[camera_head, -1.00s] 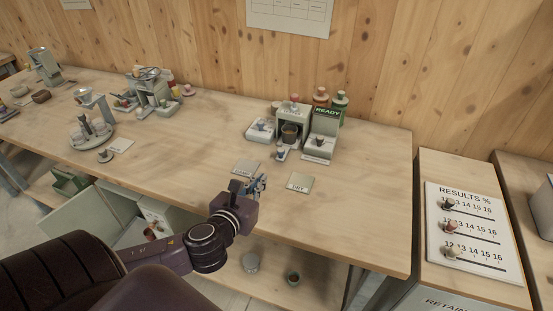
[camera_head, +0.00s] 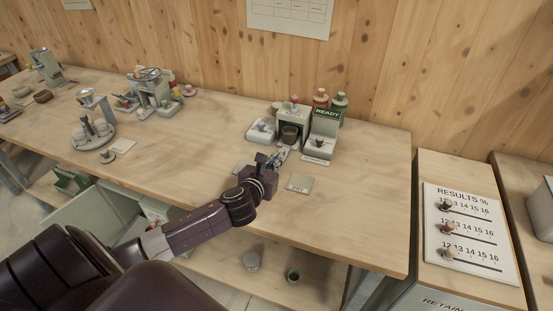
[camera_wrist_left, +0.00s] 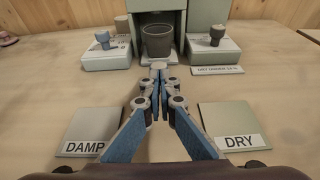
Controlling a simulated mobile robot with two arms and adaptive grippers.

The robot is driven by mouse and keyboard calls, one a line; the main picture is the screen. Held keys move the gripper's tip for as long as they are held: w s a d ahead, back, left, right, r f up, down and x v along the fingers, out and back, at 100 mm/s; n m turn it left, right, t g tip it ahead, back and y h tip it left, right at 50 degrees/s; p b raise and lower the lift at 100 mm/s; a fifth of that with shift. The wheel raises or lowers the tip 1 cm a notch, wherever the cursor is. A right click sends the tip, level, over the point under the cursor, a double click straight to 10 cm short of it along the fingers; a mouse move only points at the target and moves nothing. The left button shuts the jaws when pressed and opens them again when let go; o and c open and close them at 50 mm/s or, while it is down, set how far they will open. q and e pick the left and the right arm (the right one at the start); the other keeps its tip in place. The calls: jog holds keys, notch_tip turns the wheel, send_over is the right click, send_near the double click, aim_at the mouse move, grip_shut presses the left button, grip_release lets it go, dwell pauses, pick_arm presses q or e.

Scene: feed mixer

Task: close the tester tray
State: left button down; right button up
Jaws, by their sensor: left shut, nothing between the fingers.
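The tester (camera_head: 293,122) is a pale grey-green box near the back of the bench. Its tray (camera_wrist_left: 159,60) sticks out at the front under a dark cup (camera_wrist_left: 158,41), which also shows in the head view (camera_head: 289,135). My left gripper (camera_wrist_left: 158,82) is shut and empty, with its blue fingers pointing at the tray front. In the head view the left gripper (camera_head: 279,157) is just in front of the tester and hides the tray's front part. I cannot tell whether the fingertips touch the tray or its knob. My right gripper is not in view.
White blocks with small knobbed weights stand left (camera_wrist_left: 106,53) and right (camera_wrist_left: 215,50) of the tester. A DAMP card (camera_wrist_left: 92,131) and a DRY card (camera_wrist_left: 230,126) lie on either side of my fingers. The bench right of the DRY card is clear.

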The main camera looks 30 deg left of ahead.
aim_at(281, 150)
pick_arm(q)
jog(key=w, duration=0.2)
jog(key=w+a, duration=0.1)
jog(key=w, duration=0.1)
jog(key=shift+p, duration=0.3)
jog(key=shift+s+r, duration=0.1)
jog(key=shift+r, duration=0.05)
